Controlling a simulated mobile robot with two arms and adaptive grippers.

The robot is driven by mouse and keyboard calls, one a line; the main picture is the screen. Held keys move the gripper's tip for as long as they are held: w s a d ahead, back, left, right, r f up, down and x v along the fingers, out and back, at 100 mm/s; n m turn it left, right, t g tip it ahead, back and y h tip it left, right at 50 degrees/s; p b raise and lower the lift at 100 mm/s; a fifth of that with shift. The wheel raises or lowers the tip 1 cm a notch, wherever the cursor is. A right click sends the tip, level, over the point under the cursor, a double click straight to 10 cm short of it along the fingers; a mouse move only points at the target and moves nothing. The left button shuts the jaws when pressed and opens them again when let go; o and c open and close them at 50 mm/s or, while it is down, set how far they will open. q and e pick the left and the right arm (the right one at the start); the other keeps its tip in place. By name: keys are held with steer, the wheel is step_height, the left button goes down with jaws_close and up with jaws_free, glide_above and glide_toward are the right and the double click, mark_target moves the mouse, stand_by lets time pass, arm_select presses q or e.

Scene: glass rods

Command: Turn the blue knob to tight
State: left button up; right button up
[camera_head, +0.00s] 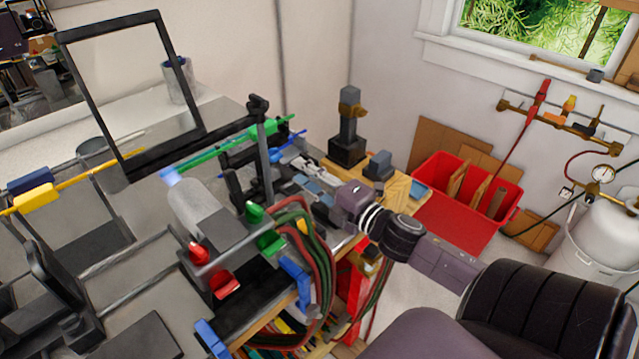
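My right gripper (314,188) is at the bench's back right part, at the end of my arm that comes in from the lower right. Its fingers are small and blend with grey-blue parts around them, so I cannot tell whether they are open or shut, or touch anything. Several coloured handles show on the bench equipment. A blue handle-like part (297,279) is at the front edge, below and left of my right gripper, and another blue part (211,338) is at the bottom. I cannot tell which one is the blue knob, or how tight it is. My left gripper is not in view.
Green (270,242) and red (220,283) knobs sit by a grey cylinder (198,208). Red and green hoses (318,250) hang at the bench front. A black frame (197,100) stands at left. A red crate (455,215) and white tank (605,230) stand right.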

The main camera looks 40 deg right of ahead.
steer(key=shift+s+d, duration=0.2)
steer(key=shift+s, duration=2.35)
